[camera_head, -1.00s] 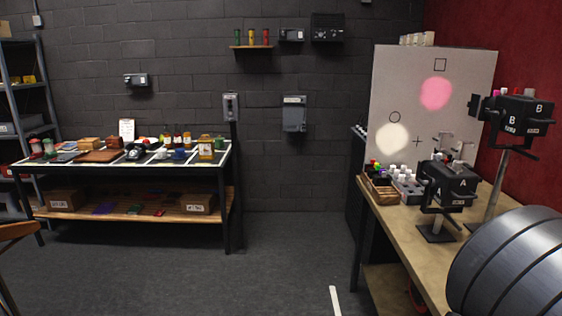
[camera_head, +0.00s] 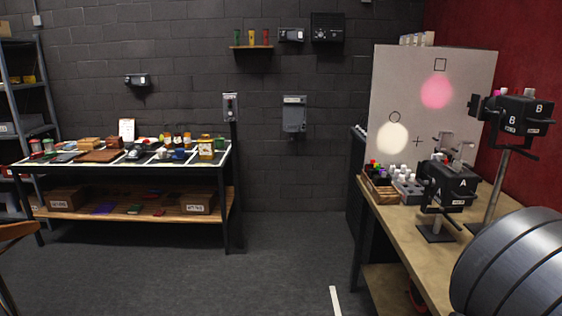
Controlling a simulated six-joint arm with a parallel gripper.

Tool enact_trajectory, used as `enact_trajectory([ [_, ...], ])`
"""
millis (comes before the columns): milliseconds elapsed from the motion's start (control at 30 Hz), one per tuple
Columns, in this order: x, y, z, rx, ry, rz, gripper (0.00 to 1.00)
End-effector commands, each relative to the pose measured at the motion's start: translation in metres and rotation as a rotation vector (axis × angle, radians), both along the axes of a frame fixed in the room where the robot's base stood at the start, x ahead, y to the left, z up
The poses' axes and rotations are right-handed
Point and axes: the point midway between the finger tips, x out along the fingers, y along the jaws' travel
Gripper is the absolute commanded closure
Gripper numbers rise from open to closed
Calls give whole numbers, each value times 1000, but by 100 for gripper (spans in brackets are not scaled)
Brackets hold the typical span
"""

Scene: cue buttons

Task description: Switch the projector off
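Two black projectors stand on the wooden bench at the right. Projector A (camera_head: 450,186) sits low on a short stand, and projector B (camera_head: 519,115) sits higher on a tall pole. A pale board (camera_head: 400,75) behind them carries a pink light spot (camera_head: 437,91) and a cream light spot (camera_head: 393,138). A small switch box (camera_head: 230,107) with a label hangs on the dark wall; its lettering and switch position are too small to read. My gripper is not in view.
The wooden bench (camera_head: 405,222) fills the right side and holds small bottles in a crate (camera_head: 380,190). A black table (camera_head: 60,172) crowded with objects stands at the left.

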Motion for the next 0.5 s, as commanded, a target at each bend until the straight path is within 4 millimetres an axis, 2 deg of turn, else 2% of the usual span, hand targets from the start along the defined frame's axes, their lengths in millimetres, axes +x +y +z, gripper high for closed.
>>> enact_trajectory([
  [500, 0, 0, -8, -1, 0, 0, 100],
])
